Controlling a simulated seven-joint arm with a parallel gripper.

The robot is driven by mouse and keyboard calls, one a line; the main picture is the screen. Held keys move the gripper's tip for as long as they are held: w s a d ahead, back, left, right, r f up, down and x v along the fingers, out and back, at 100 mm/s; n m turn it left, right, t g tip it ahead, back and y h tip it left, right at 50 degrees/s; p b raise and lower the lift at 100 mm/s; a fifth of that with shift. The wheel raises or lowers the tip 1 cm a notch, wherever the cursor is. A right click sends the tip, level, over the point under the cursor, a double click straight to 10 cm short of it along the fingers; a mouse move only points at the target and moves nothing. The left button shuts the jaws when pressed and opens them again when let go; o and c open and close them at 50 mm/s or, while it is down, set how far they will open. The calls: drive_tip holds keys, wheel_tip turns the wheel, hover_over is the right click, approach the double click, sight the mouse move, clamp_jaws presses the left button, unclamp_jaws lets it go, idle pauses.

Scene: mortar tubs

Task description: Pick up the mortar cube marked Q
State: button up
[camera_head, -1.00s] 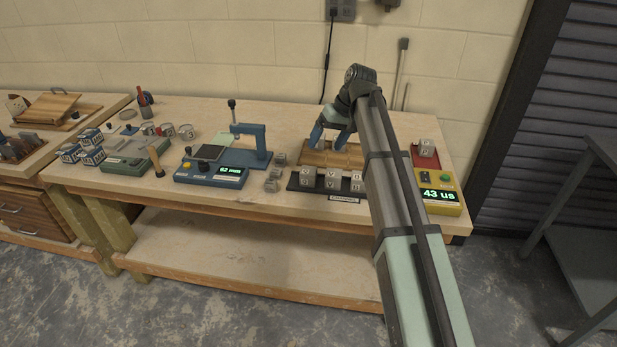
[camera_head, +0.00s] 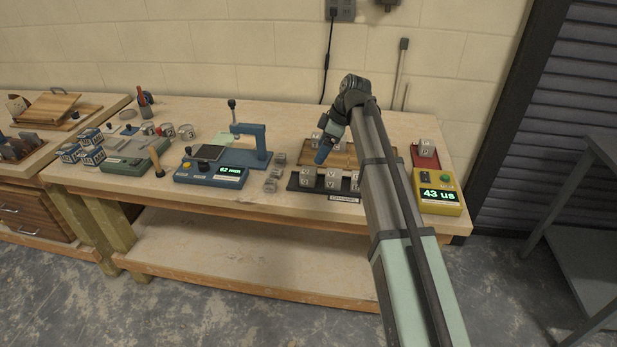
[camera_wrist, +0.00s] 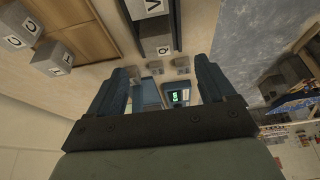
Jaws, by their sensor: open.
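In the wrist view the cube marked Q (camera_wrist: 156,46) is a grey mortar cube with a white letter label. It sits in the dark rack, beside a cube marked V (camera_wrist: 152,8). In the head view the left cube in the rack (camera_head: 306,179) appears to be the same one, but its letter is too small to be sure. My gripper (camera_wrist: 163,66) is open and empty, with its fingers pointing towards the Q cube's end of the rack. In the head view my gripper (camera_head: 320,157) hangs just above and behind the rack's left end.
Behind the rack is a wooden board (camera_head: 345,155) with cubes, including one marked C (camera_wrist: 18,24). Several small grey cubes (camera_head: 272,180) lie left of the rack. A blue gauge (camera_head: 215,173) stands farther left, a yellow meter (camera_head: 440,203) at right.

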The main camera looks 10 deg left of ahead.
sight(309, 170)
drive_tip(key=shift+x, duration=5.55)
drive_tip(key=shift+w+a+r, duration=0.1)
drive_tip(key=shift+w, duration=0.1)
drive_tip(key=shift+c, duration=0.5)
drive_tip(key=c, duration=1.1)
drive_tip(key=shift+c, duration=0.2)
drive_tip(key=shift+r, duration=0.1)
